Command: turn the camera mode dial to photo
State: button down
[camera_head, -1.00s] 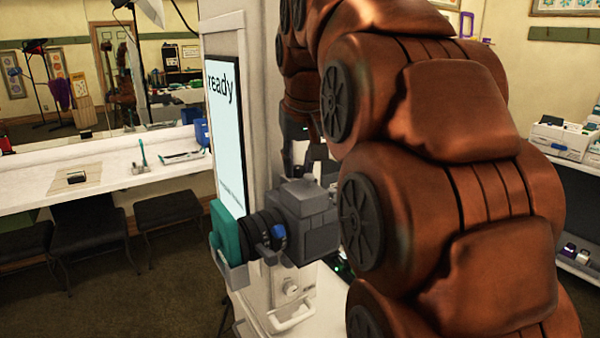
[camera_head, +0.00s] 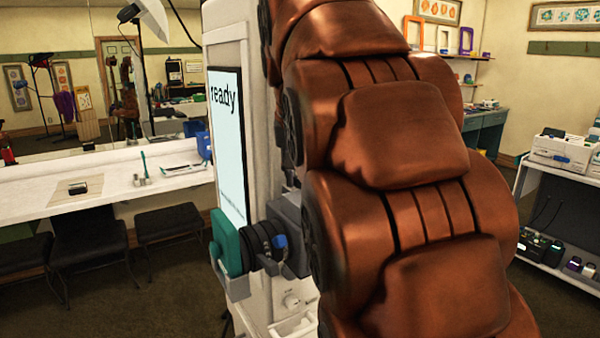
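The camera (camera_head: 292,240) is a dark grey body with a black lens (camera_head: 262,245) pointing left. A teal piece (camera_head: 227,243) sits at the front of the lens, and a small blue part (camera_head: 281,241) shows on the lens side. The camera is mounted on a white booth column beside a screen (camera_head: 227,145) reading "ready". My copper-coloured arm covers the right part of the camera. The mode dial cannot be made out. My gripper is hidden behind my arm, so its fingers and its place against the camera do not show.
A white counter (camera_head: 110,185) with dark stools (camera_head: 170,224) in front runs along the left. A shelf unit (camera_head: 560,225) with devices stands at the right. Below the camera, the booth has a small knob (camera_head: 292,300). Open floor lies at the left.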

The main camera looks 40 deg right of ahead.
jog(key=c, duration=1.2)
grip_release()
jog(key=shift+r, duration=0.1)
jog(key=shift+v, duration=2.45)
jog(key=s+a, duration=0.8)
jog(key=s, duration=0.1)
